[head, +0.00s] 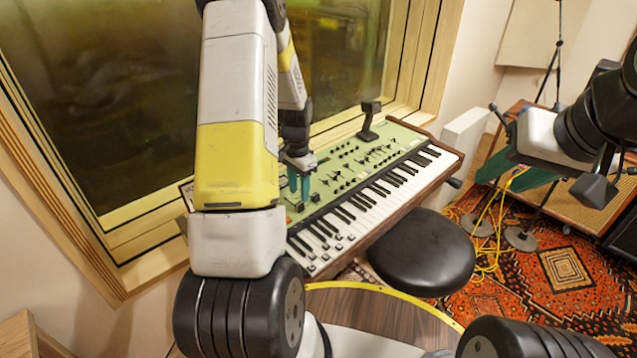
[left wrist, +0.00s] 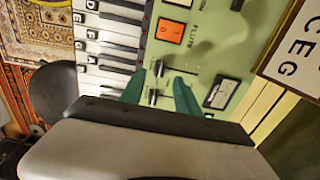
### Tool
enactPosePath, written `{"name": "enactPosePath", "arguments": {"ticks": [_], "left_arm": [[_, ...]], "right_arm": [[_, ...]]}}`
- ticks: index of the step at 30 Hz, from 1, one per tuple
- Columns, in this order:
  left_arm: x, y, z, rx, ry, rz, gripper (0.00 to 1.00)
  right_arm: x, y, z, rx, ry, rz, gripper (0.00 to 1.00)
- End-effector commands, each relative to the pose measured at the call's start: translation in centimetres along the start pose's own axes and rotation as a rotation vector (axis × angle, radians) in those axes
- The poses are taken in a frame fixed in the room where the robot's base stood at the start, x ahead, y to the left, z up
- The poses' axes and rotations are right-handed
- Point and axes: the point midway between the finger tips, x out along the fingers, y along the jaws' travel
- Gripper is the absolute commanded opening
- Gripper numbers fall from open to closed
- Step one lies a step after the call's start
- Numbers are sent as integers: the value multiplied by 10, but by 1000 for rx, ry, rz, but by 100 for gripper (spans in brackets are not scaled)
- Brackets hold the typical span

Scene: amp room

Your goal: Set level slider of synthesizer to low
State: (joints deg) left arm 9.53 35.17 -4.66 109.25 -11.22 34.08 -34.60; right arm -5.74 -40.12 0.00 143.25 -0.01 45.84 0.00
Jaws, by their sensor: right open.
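The synthesizer (head: 335,180) has a green panel with many small controls behind its keys, under the window. My left gripper (head: 299,184) points down at the left part of that panel. In the left wrist view, its teal fingers (left wrist: 160,92) are apart, with small slider knobs (left wrist: 153,96) on the panel between them. I cannot tell whether the fingers touch a knob. I cannot read which slider is the level slider; my gripper body hides the lower panel. My right gripper (head: 522,175) is open at the right, away from the synthesizer.
A round black stool (head: 420,252) stands in front of the keys. An orange button (left wrist: 170,31) and a framed card with letters (left wrist: 290,55) are near my left fingers. Yellow cables (head: 490,235) and stands are on the patterned rug (head: 560,270).

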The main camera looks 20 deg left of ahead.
Motion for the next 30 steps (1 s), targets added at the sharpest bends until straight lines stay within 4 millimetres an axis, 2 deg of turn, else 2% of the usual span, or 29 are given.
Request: {"name": "enactPosePath", "arguments": {"ticks": [3,9,20,26,30], "left_arm": [[22,1,0,0,-3,2,39],[45,1,0,-1,-1,1,39],[50,0,0,-1,1,0,39],[50,0,0,-1,1,0,0],[50,0,0,-1,1,0,0]], "right_arm": [[0,0,0,0,0,0,41],[0,0,0,0,0,0,41],[0,0,0,0,0,0,41],[0,0,0,0,0,0,41],[0,0,0,0,0,0,41]]}}
